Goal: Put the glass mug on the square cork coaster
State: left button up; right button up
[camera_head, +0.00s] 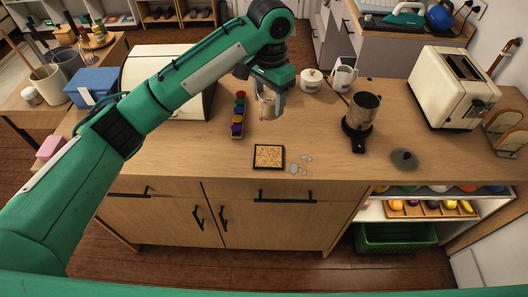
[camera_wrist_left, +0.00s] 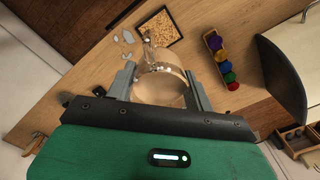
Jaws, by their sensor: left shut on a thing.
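My left gripper (camera_head: 269,92) is above the back middle of the counter, shut on the glass mug (camera_head: 267,104). In the left wrist view the clear mug (camera_wrist_left: 158,88) sits between the two grey fingers of the gripper (camera_wrist_left: 160,85). The square cork coaster (camera_head: 269,156), with a dark rim, lies near the counter's front edge. It also shows in the left wrist view (camera_wrist_left: 158,29), beyond the mug and apart from it. I cannot tell whether the mug's base touches the counter. My right gripper is not in view.
Several small pale pieces (camera_head: 299,165) lie right of the coaster. A rack of coloured capsules (camera_head: 238,115) stands left of the mug. Counter left of the coaster is clear.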

aim_at(269, 115)
pick_arm(q)
jog(key=shift+f+p, duration=1.6)
jog(key=shift+f, duration=7.15)
jog(key=shift+f, duration=0.1)
jog(key=o, duration=1.1)
jog(key=shift+r+b, duration=1.55)
jog(key=shift+r, duration=4.6)
